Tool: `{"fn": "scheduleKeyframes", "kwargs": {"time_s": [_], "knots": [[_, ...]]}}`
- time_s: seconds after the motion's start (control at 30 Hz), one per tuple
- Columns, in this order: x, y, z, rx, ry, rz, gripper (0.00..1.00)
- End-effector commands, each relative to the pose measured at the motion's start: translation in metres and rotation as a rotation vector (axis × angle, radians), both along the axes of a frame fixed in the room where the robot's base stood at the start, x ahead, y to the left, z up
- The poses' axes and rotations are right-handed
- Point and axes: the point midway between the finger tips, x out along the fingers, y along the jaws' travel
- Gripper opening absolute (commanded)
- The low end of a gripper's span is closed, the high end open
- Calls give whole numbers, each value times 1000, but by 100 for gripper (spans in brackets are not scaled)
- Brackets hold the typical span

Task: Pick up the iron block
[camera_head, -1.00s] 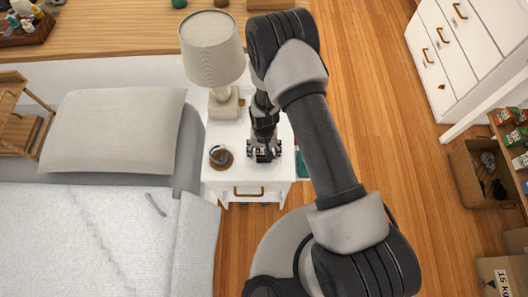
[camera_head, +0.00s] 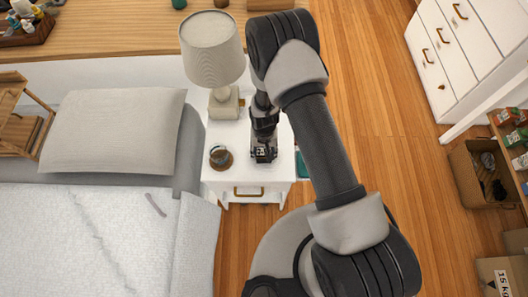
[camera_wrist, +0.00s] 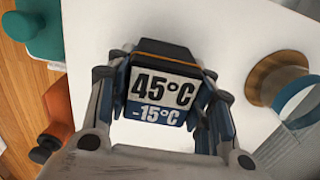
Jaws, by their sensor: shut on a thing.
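A dark block (camera_wrist: 168,53) with a blue and white label reading "45°C" and "-15°C" sits between the fingers in the wrist view. My gripper (camera_wrist: 163,108) is shut on it, one finger against each side. In the head view my gripper (camera_head: 264,151) points down over the front right part of the white nightstand (camera_head: 237,176). The block is small and mostly covered by the gripper there. I cannot tell whether its underside touches the nightstand top.
A cup on a round wooden coaster (camera_head: 227,165) stands left of my gripper. A table lamp (camera_head: 212,45) stands behind it. The bed (camera_head: 90,235) lies to the left. A teal object (camera_wrist: 40,35) is beside the nightstand. Open wooden floor (camera_head: 375,110) lies to the right.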

Motion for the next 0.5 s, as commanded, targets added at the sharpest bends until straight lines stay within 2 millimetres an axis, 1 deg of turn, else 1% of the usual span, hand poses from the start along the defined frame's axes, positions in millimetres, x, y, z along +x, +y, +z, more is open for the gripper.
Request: {"fn": "scheduleKeyframes", "kwargs": {"time_s": [0.33,0.5], "knots": [[1,0,3,1,-2,0,0],[2,0,17,1,-3,0,0]]}}
